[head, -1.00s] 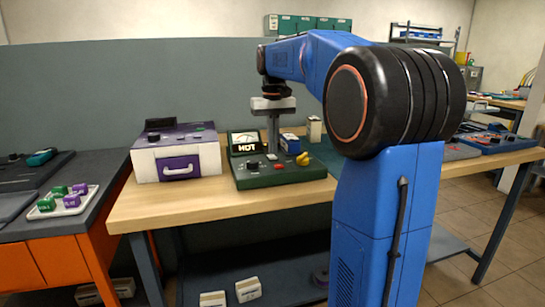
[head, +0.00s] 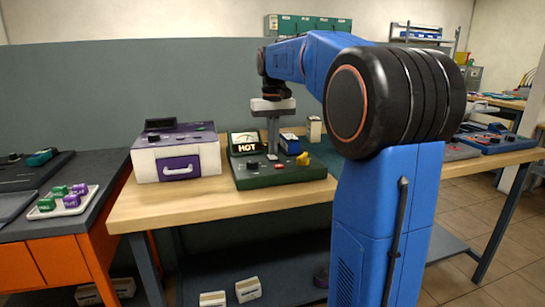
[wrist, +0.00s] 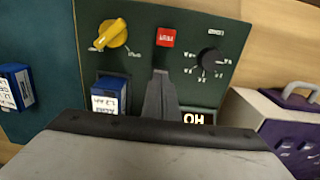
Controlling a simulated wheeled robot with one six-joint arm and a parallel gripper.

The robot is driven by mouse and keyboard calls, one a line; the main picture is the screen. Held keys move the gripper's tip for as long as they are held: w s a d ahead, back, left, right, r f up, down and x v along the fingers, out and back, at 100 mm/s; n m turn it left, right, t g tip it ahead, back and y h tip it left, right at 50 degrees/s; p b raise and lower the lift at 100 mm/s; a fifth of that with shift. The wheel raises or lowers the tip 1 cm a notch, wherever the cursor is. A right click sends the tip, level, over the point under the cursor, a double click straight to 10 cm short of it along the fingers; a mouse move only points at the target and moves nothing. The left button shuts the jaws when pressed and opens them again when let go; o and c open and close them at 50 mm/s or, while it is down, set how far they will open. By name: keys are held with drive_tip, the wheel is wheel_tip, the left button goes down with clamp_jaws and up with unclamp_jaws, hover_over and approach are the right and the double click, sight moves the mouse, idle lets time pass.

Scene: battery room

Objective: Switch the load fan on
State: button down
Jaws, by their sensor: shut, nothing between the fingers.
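The dark green tester panel (head: 285,183) stands on the wooden bench. In the wrist view it carries a yellow rotary knob (wrist: 113,33), a red switch (wrist: 165,37) and a black dial (wrist: 209,60). Their labels are too small to read surely, so I cannot tell which is for the load fan. A lit display (head: 247,146) reads HOT. My gripper (wrist: 161,74) is shut and empty over the panel, its tips pointing towards the red switch. Its tips show near the panel in the head view (head: 272,155); I cannot tell whether they touch anything.
A blue labelled block (wrist: 108,95) sits on the panel, left of my fingers. A white and purple box (head: 176,154) stands left of the panel. A tray (head: 62,205) of green and purple blocks is on the left bench. Bare wood lies in front.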

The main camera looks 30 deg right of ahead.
sight(273, 157)
drive_tip(key=shift+f, duration=0.45)
idle(0.3)
wheel_tip(273, 157, up, 7)
idle(1.1)
idle(0.4)
drive_tip(key=shift+n+t, duration=0.4)
drive_tip(key=shift+t, duration=0.1)
drive_tip(key=s+a+f, duration=0.1)
drive_tip(key=s, duration=0.1)
drive_tip(key=s+a+f, duration=0.1)
drive_tip(key=s+a, duration=0.3)
drive_tip(key=s, duration=0.1)
drive_tip(key=shift+a+f, duration=0.25)
drive_tip(key=shift+f, duration=0.15)
drive_tip(key=s+a+f+n+t, duration=0.1)
drive_tip(key=s+a+f, duration=0.4)
drive_tip(key=s+f, duration=0.6)
drive_tip(key=s+a+f+n+t, duration=0.1)
drive_tip(key=s+a+f, duration=0.4)
drive_tip(key=s+f, duration=0.6)
drive_tip(key=shift+s+a+f+t, duration=0.2)
drive_tip(key=shift+s+t, duration=0.45)
drive_tip(key=shift+t, duration=0.25)
